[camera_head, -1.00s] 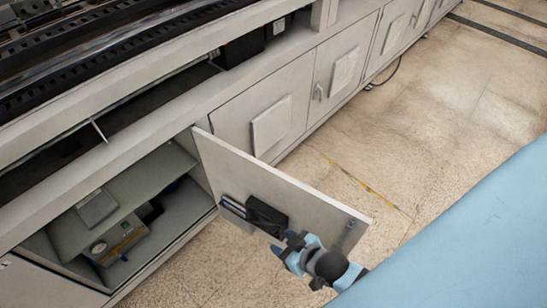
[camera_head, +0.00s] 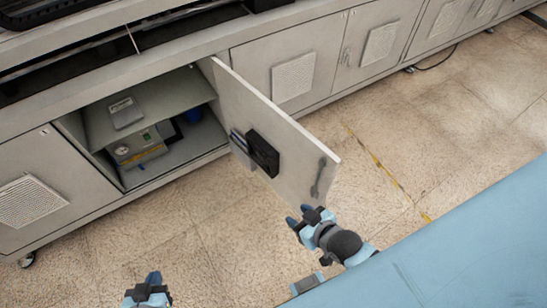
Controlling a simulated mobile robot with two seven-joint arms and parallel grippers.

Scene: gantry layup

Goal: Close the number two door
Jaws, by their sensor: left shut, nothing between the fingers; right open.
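A pale grey cabinet door (camera_head: 233,105) stands swung open, hinged at the right side of an open compartment. Its inner face shows, with a black holder (camera_head: 263,152) and a dark handle (camera_head: 318,177) near its free edge. No number can be read on it. My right gripper (camera_head: 305,216) is open and empty, just below the door's free lower corner; I cannot tell whether it touches the door. My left gripper (camera_head: 147,284) is shut and empty at the bottom edge of the view, over the floor and away from the door.
The open compartment holds a shelf (camera_head: 150,112) with a grey box on it and a grey device (camera_head: 137,148) below. Closed doors with vent panels (camera_head: 292,82) lie either side. Bare floor (camera_head: 215,235) lies in front. A light blue surface (camera_head: 465,240) fills the lower right.

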